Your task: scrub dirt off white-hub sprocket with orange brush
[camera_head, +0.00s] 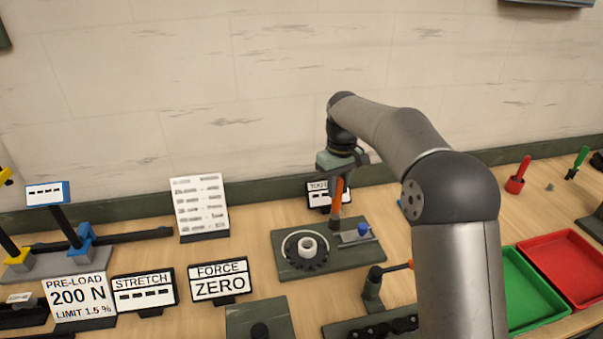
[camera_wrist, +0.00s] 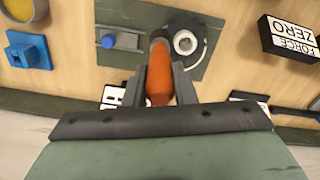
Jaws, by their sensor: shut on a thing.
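My gripper (camera_wrist: 159,88) is shut on the orange brush (camera_wrist: 159,75), gripping its handle. In the head view the brush (camera_head: 337,195) points down, with its dark lower end above or at the right edge of the sprocket. The white-hub sprocket (camera_head: 318,258) is a dark toothed ring around a white hub, lying on a grey-green plate (camera_head: 290,272). In the wrist view the sprocket (camera_wrist: 201,46) is partly hidden behind the brush tip. I cannot tell whether the bristles touch it. No dirt can be made out clearly.
A small grey block with a blue knob (camera_head: 363,229) sits on the plate beside the sprocket. A force display (camera_head: 219,281) stands front left, a text board (camera_head: 199,207) behind. Green (camera_head: 512,317) and red (camera_head: 556,238) trays lie right.

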